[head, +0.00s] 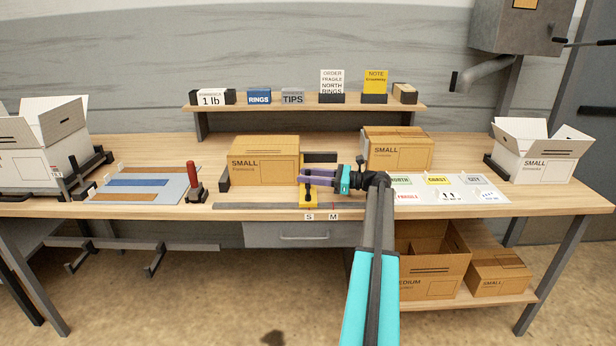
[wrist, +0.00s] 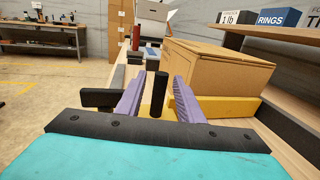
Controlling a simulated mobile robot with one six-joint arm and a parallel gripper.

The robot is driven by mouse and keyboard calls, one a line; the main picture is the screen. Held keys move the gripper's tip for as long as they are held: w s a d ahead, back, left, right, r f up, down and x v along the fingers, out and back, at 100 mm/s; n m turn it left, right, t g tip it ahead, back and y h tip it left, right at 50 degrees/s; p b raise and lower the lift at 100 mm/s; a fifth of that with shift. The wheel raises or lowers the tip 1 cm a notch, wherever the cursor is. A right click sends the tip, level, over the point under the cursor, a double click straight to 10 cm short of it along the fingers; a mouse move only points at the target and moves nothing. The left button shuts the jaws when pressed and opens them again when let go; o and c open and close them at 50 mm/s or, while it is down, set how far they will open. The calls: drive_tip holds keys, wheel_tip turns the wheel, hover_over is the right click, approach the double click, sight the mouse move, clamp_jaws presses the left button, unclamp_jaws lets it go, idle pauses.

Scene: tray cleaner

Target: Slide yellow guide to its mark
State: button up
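The yellow guide (head: 308,197) sits on the dark rail (head: 260,206) along the bench's front edge, above the S label (head: 309,217). The M label (head: 334,217), with a thin red line above it, is to its right. In the wrist view a yellow bar of the guide (wrist: 218,108) lies along the small box's lower side. A black upright handle (wrist: 159,95) stands between the purple fingers of my gripper (wrist: 158,92), with gaps showing on both sides. My gripper (head: 303,180) is open around it, at the guide in the head view. My wrist hides part of the area.
A closed small box (head: 263,160) stands behind the rail, left of my gripper. Another box (head: 397,148) is further right and back. A red-handled tool (head: 192,180) stands to the left. Label cards (head: 450,190) lie at the right.

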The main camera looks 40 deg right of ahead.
clamp_jaws()
drive_tip(key=shift+s+d+p, duration=0.1)
drive_tip(key=shift+p, duration=0.75)
unclamp_jaws()
drive_tip(key=shift+s, duration=0.1)
drive_tip(key=b+v, duration=0.1)
drive_tip(key=v, duration=1.2)
drive_tip(key=shift+s+d, duration=0.25)
drive_tip(key=shift+d, duration=0.05)
